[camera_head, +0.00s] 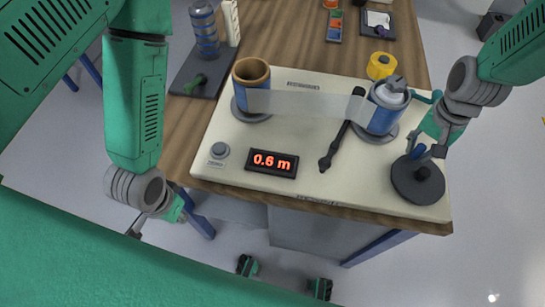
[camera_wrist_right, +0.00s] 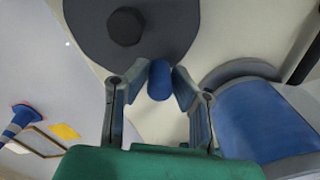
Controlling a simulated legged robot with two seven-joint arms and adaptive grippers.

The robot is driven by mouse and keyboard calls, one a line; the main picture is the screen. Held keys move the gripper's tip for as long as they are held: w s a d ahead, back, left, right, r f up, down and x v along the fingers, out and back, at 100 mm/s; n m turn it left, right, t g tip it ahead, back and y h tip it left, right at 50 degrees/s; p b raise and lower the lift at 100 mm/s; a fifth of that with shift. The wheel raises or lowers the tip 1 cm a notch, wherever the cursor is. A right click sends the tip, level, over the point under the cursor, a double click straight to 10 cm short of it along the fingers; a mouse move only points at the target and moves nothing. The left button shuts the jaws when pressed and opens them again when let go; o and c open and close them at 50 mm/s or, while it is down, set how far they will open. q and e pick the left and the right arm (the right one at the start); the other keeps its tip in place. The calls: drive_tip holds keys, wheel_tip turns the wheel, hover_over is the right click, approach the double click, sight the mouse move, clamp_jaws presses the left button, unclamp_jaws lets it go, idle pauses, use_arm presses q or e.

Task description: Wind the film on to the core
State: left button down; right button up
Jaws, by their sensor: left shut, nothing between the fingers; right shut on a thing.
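A translucent film strip (camera_head: 305,104) stretches between two upright rollers on the cream board (camera_head: 225,132). The left roller (camera_head: 251,90) is a brown tube with blue around it. The right roller (camera_head: 387,108) is blue with a grey and white top. A dark crank disc (camera_head: 417,190) with a hub lies at the board's right. My right gripper (camera_head: 428,150) is shut on the disc's blue handle (camera_wrist_right: 160,80). My left gripper (camera_head: 137,231) hangs off the table's front left, shut and empty, partly hidden by my arm. A display (camera_head: 272,162) reads 0.6 m.
A black rod-like tool (camera_head: 341,135) lies between the rollers. A grey button (camera_head: 218,150) is left of the display. A yellow tape roll (camera_head: 381,65) stands behind the right roller.

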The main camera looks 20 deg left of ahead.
drive_tip(key=shift+s+a+p, duration=0.35)
drive_tip(key=shift+s+a, duration=0.05)
drive_tip(key=shift+a, duration=0.3)
drive_tip(key=shift+s+a, duration=0.1)
drive_tip(key=shift+a, duration=0.15)
drive_tip(key=o, duration=1.7)
drive_tip(key=shift+c, duration=0.2)
drive_tip(key=shift+f, duration=0.1)
drive_tip(key=shift+d, duration=0.15)
